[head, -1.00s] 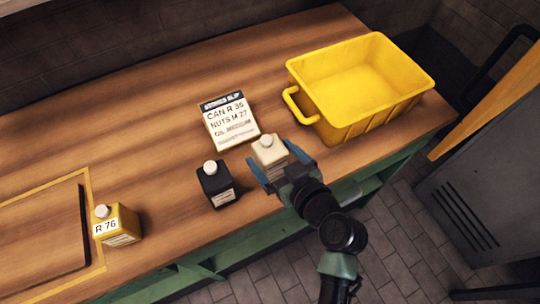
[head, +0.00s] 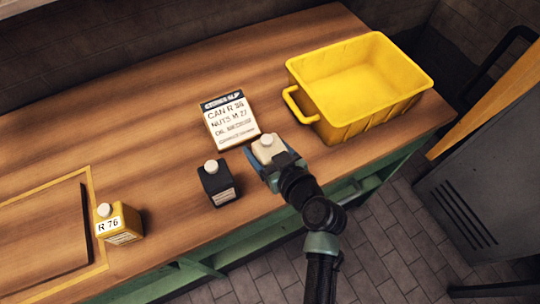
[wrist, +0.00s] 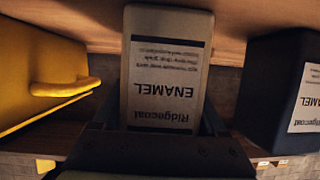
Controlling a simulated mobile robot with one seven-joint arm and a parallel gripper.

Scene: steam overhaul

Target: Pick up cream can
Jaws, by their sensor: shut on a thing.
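The cream can (head: 267,149) with a pale cap stands near the bench's front edge, between the black can and the yellow tub. My gripper (head: 274,165) is shut on it from the front side. In the wrist view the cream can (wrist: 165,70) fills the middle, its "Ridgecoat ENAMEL" label upside down, with the gripper's dark fingers at its two sides. The can's lower part is hidden behind the gripper in the head view. I cannot tell whether the can is clear of the bench top.
A black can (head: 217,183) stands close on the left. A yellow tub (head: 347,118) with a handle stands on the right. A stores slip sign (head: 231,121) is behind. A yellow can (head: 119,223) marked R 76 stands far left by a framed board (head: 45,232).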

